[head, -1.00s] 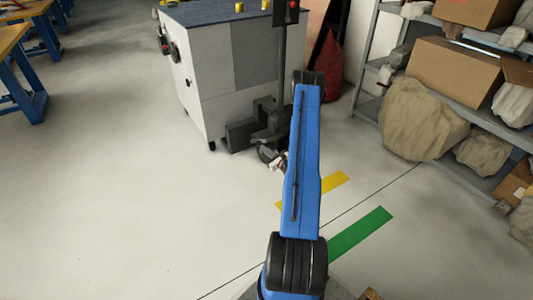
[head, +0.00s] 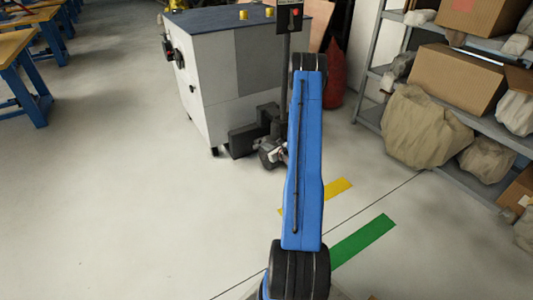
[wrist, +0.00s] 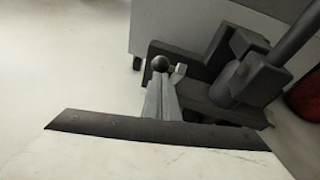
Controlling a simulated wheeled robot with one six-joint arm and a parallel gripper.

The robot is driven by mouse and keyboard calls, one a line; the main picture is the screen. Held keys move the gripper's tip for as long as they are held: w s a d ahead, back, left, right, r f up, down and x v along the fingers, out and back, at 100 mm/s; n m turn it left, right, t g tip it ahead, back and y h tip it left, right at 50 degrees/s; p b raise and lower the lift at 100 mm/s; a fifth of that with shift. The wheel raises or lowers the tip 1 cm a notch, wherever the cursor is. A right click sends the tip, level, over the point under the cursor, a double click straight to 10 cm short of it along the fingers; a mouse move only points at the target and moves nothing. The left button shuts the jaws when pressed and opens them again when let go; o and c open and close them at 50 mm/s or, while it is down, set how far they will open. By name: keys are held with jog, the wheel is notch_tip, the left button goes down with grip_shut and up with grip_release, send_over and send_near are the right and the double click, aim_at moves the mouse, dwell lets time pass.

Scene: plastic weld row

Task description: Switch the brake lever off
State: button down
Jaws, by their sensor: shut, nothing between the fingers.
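A small dark round knob (wrist: 160,63), which looks like the end of the brake lever, shows in the wrist view in front of the dark stand base. The lever's arm is not clearly visible. My gripper (wrist: 163,80) is shut and empty, its grey fingers close together just below the knob in the picture. I cannot tell whether they touch it. A small pale block (wrist: 180,71) shows just right of the knob. In the head view my blue arm reaches to the dark stand base (head: 242,141) and partly hides it; the knob is too small to make out there.
A dark post (head: 285,70) with a red-buttoned box (head: 290,17) rises from the stand beside a white cabinet (head: 205,95). Shelving (head: 480,128) with boxes and sacks stands at the right. The floor at left is open.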

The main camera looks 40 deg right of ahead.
jog(key=w+r+g, duration=0.1)
jog(key=w+r, duration=0.1)
jog(key=w+d+r+g, duration=0.1)
jog(key=w+r+g, duration=0.1)
jog(key=shift+w+r+g, duration=0.25)
jog(key=shift+w+g, duration=0.05)
jog(key=shift+w, duration=0.05)
jog(key=w+d+r+g, duration=0.2)
jog(key=w+r, duration=0.1)
jog(key=w, duration=0.4)
jog(key=shift+w+y, duration=0.4)
dwell(0.5)
